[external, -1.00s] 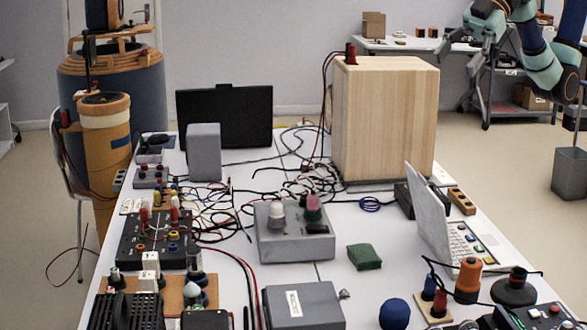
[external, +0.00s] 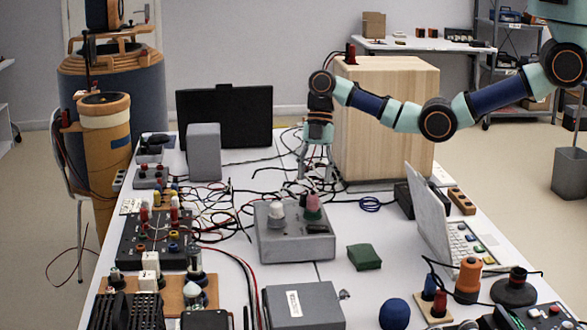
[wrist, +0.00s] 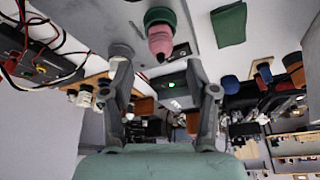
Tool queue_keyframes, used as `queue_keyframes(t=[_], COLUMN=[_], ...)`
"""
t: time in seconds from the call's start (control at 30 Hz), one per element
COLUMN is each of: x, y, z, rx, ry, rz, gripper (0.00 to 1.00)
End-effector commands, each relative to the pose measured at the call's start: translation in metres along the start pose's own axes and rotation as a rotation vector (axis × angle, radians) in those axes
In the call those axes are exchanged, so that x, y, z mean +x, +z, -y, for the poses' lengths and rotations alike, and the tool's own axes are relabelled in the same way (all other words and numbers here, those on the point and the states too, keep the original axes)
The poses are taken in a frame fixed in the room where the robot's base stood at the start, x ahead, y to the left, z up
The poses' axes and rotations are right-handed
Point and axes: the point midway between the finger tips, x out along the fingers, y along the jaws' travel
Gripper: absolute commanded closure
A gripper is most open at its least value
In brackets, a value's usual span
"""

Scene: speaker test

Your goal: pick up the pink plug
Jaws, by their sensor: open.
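The pink plug (external: 313,205) stands upright on the grey box (external: 290,245), beside a white plug (external: 277,211). In the wrist view the pink plug (wrist: 160,42) shows near the top centre with a dark green part at one end. My gripper (external: 316,178) points down, just behind and above the pink plug in the external view. Its fingers (wrist: 157,68) are spread and empty, and the plug appears beyond the gap between their tips. I cannot tell the exact height between fingertips and plug.
A tall wooden cabinet (external: 385,120) stands close to the right of my gripper. A grey speaker-like box (external: 204,152) and a black monitor (external: 245,110) stand to the left. Loose cables lie around. A green block (external: 364,257) and an open laptop (external: 430,220) are to the right.

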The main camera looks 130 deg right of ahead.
Motion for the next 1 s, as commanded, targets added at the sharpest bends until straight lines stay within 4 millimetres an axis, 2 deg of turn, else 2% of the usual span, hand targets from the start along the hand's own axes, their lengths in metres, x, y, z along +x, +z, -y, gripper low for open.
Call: queue_keyframes(t=[0.03, 0.27, 0.5, 0.73, 1.0], x=[0.009, 0.022, 0.063, 0.064, 0.064], y=[0.001, 0.001, 0.002, 0.001, 0.001], z=[0.001, 0.001, 0.002, 0.001, 0.001], rx=[0.000, 0.001, 0.001, 0.001, 0.001], ry=[-0.002, -0.001, -0.001, 0.001, 0.001], rz=[0.000, 0.001, 0.001, 0.001, 0.001], gripper=[0.42, 0.42, 0.42, 0.42, 0.87])
